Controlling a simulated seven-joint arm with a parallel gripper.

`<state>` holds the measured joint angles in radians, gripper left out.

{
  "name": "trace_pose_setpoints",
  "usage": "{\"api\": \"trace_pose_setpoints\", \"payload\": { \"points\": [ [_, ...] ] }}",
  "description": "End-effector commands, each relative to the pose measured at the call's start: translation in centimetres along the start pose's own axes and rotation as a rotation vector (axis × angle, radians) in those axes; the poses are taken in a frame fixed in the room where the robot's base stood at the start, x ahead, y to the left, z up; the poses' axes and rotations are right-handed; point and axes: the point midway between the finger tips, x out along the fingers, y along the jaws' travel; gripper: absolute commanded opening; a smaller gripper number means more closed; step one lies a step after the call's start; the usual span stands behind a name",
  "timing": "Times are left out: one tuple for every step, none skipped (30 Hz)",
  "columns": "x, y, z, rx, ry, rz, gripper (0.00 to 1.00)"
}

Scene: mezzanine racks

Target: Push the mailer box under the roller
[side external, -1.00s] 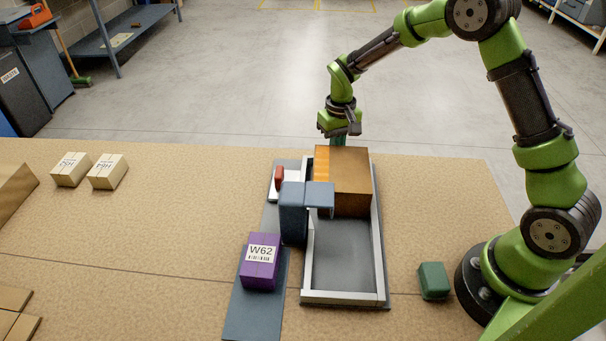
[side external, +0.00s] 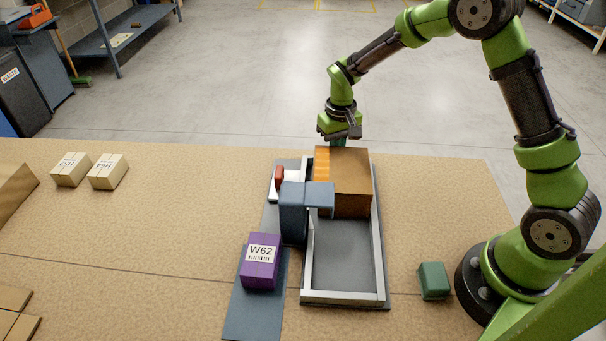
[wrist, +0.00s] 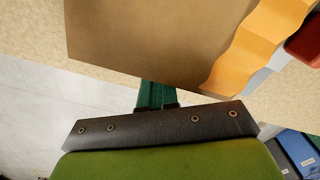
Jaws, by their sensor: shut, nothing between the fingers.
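The mailer box (side external: 348,180) is brown with a wavy orange strip along its left side. It sits at the far end of a pale-railed grey track (side external: 345,250). A blue-grey bracket (side external: 292,205) stands left of the track, its head reaching over the track at the box's near left corner. I cannot make out a roller under the head. My gripper (side external: 338,142) is shut and empty, just behind the box's far side. In the wrist view its green fingers (wrist: 157,96) meet the box (wrist: 150,45) edge; contact is hard to tell.
A red part (side external: 279,177) sits left of the track. A purple W62 block (side external: 260,262) stands on the grey strip. A green block (side external: 433,281) lies right of the track. Two cream boxes (side external: 108,172) stand far left. The track's near half is empty.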

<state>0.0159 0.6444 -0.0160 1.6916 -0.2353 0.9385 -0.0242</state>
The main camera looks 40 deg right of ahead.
Motion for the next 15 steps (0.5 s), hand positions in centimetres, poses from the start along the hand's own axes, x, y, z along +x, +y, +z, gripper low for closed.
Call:
{"api": "trace_pose_setpoints", "payload": {
  "points": [
    [0.0,0.0,0.0,0.0,-0.001,0.0,0.0],
    [0.0,0.0,0.0,0.0,-0.001,0.0,0.0],
    [0.0,0.0,0.0,0.0,-0.001,0.0,0.0],
    [0.0,0.0,0.1,0.0,-0.001,0.0,0.0],
    [0.0,0.0,0.1,0.0,-0.001,0.0,0.0],
    [0.0,-0.1,0.1,-0.001,-0.002,0.0,0.0],
    [0.0,-0.1,0.2,-0.001,-0.001,0.0,0.0],
    [0.0,-0.2,0.3,-0.001,-0.001,0.0,0.0],
    [0.0,-0.2,0.4,-0.001,-0.002,0.0,0.0],
    [0.0,-0.3,0.5,-0.001,-0.002,0.0,0.0],
    [0.0,-0.4,0.7,-0.001,-0.003,0.0,0.0],
    [0.0,-0.5,0.8,-0.001,-0.003,0.0,0.0],
    [0.0,-0.5,0.9,-0.001,-0.003,0.0,0.0],
    [0.0,-0.6,1.0,-0.001,-0.003,0.0,0.0],
    [0.0,-0.6,1.1,-0.001,-0.002,0.0,0.0]
  ]
}}
